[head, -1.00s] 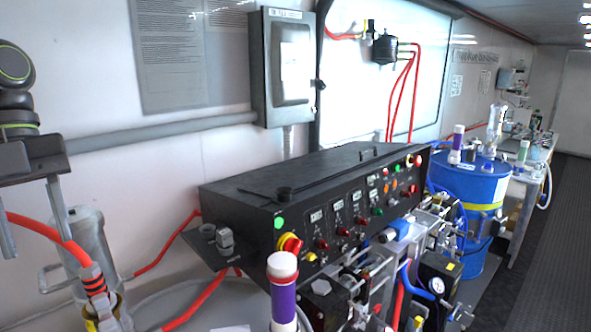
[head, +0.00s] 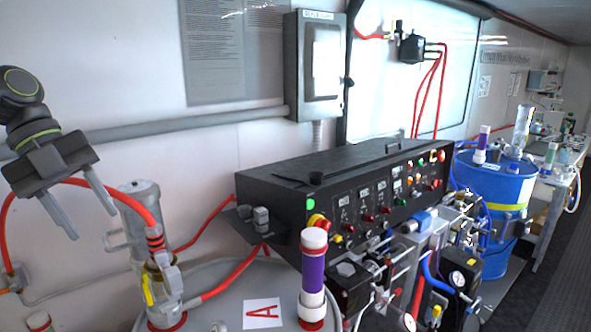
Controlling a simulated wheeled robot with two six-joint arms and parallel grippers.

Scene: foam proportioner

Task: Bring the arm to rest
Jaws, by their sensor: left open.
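My left gripper (head: 88,211) is at the left of the head view, with its two fingers spread and pointing down and slightly right. Nothing is between the fingers. It appears in front of the pale wall, left of a grey cylinder pump (head: 140,215) with a red hose; how far apart they are in depth I cannot tell. My right gripper is outside the view.
A black control box (head: 270,185) with buttons fills the middle. A blue drum (head: 495,190) stands at right. Dark floor (head: 560,280) is clear at far right.

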